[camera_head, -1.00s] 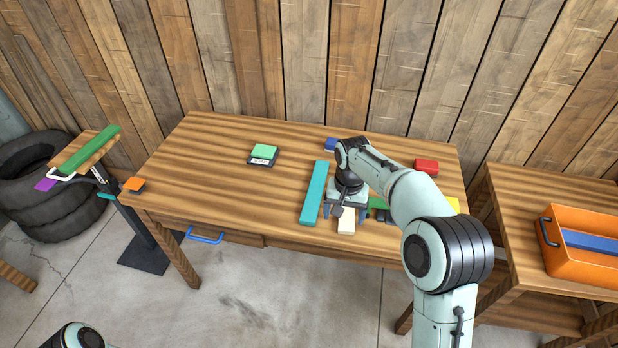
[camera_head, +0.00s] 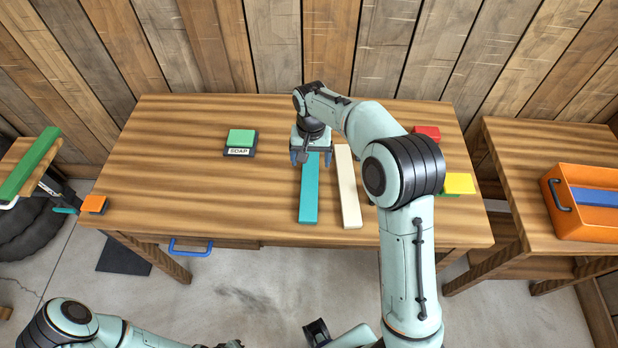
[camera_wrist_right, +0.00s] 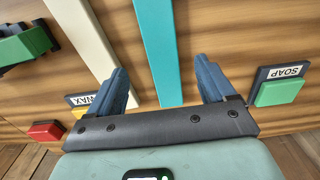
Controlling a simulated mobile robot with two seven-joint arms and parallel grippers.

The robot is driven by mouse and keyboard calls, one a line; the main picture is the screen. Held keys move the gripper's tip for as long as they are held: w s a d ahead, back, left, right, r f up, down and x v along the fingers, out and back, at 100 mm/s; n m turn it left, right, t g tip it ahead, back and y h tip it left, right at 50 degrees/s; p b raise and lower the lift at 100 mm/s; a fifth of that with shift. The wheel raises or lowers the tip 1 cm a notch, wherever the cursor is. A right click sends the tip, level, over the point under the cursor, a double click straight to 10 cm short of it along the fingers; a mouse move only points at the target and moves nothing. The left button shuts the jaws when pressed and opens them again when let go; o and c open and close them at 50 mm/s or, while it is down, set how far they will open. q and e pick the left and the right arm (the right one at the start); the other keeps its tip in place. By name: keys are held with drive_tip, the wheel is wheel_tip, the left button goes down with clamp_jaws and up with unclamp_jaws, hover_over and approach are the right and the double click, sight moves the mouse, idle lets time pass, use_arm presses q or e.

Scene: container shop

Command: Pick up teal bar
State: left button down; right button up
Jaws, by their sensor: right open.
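The teal bar (camera_head: 309,190) lies flat on the wooden table, pointing away from me, with a cream bar beside it on the right. My right gripper (camera_head: 312,158) is over the far end of the teal bar, open and empty. In the right wrist view, the teal bar (camera_wrist_right: 158,45) runs between the two spread fingers of the gripper (camera_wrist_right: 164,78). The gap in height between fingers and bar is hard to tell. Part of my left arm shows at the bottom left of the head view; its gripper is not visible.
The cream bar (camera_head: 347,190) lies close to the right of the teal bar. A green block on a SOAP holder (camera_head: 240,142), a red block (camera_head: 427,132) and a yellow block (camera_head: 459,183) are on the table. An orange crate (camera_head: 583,222) stands on the right table. The table's left part is mostly clear.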

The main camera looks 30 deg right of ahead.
sight(310, 177)
wheel_tip(310, 177, down, 3)
drive_tip(key=shift+r, duration=0.15)
drive_tip(key=f, duration=0.5)
drive_tip(key=shift+s+a, duration=0.15)
drive_tip(key=shift+a, duration=0.05)
drive_tip(key=c, duration=1.3)
drive_tip(key=shift+r, duration=0.15)
